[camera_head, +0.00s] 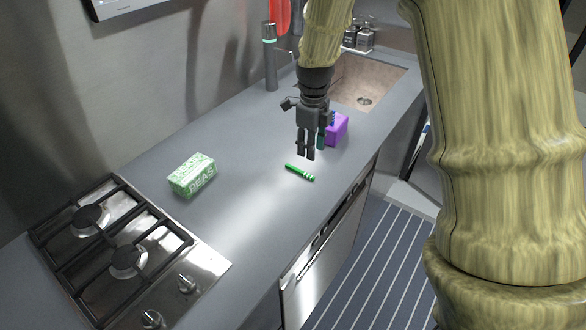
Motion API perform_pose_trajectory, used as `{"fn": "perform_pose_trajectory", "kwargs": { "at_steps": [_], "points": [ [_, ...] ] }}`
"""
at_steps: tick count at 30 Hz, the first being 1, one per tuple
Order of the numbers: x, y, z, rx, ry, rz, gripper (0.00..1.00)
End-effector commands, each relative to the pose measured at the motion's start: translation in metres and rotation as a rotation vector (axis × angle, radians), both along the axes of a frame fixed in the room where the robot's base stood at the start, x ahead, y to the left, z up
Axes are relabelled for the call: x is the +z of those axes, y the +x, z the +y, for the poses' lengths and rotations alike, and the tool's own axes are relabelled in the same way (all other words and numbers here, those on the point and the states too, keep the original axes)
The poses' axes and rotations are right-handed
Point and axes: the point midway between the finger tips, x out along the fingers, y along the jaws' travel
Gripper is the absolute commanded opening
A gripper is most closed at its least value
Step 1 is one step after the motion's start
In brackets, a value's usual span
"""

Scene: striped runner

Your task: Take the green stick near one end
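The green stick (300,172) lies flat on the grey counter, with lighter bands near its right end. My gripper (306,153) points down above and just behind the stick, apart from it. Its two dark fingers show close side by side with nothing visible between them. From this angle I cannot tell how far they are spread.
A purple block (337,129) stands right behind my gripper, partly hidden by it, with a small teal thing beside it. A green-and-white peas box (192,175) and a gas hob (128,258) are to the left. A sink (368,84) lies behind. The grey counter (243,205) around the stick is clear.

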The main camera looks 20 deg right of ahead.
Motion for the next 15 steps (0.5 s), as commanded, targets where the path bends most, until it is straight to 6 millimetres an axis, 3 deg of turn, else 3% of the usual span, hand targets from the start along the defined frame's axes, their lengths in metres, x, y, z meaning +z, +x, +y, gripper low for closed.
{"fn": "perform_pose_trajectory", "kwargs": {
  "at_steps": [5,15],
  "points": [
    [-0.001,0.002,-0.001,-0.045,0.005,0.002,0.36],
    [-0.041,0.001,-0.001,-0.046,0.005,0.002,0.36]
  ]
}}
